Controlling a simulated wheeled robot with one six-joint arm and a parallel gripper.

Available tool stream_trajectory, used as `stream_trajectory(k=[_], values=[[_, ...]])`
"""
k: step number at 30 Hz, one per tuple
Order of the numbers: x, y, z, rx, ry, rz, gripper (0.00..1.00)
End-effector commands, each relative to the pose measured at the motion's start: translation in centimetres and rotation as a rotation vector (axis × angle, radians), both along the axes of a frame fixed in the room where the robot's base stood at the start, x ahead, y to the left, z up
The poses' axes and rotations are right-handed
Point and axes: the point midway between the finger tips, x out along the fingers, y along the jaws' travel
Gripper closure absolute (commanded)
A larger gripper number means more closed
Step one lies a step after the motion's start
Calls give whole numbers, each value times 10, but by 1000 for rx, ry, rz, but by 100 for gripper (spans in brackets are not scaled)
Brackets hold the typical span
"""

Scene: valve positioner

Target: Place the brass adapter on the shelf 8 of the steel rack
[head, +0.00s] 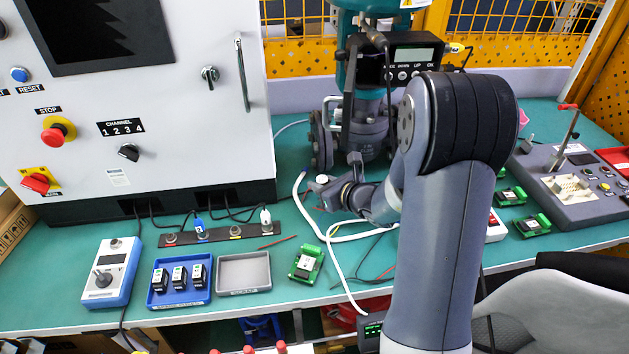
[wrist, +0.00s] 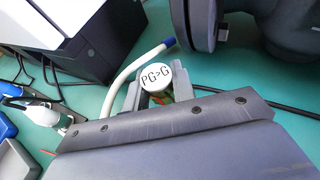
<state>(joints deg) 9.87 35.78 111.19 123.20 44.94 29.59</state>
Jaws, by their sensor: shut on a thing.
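My gripper (head: 322,192) is over the green bench, left of the valve body, with its jaws pointing left. In the wrist view my gripper (wrist: 157,90) is shut on a small piece with a round white top marked "PG>G", which I take to be the brass adapter (wrist: 157,76). Its lower part is mostly hidden by the jaws. In the head view the white top of the adapter (head: 322,179) shows at the fingertips. I cannot make out the steel rack or shelf 8 in either view.
The valve with its positioner (head: 408,65) stands close behind my gripper. A white hose (head: 340,235) lies around the gripper area. A control cabinet (head: 130,100) is at the left. A blue tray (head: 180,282) with black modules and an empty grey tray (head: 243,291) are at the front.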

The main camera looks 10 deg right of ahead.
Motion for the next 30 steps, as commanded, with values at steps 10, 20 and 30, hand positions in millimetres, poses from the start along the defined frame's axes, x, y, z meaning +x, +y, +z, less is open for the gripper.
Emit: stream_trajectory(k=[10,20,30], values=[[24,14,-15,1,0,0,100],[24,13,-19,0,0,0,100],[23,13,-18,0,1,0,66]])
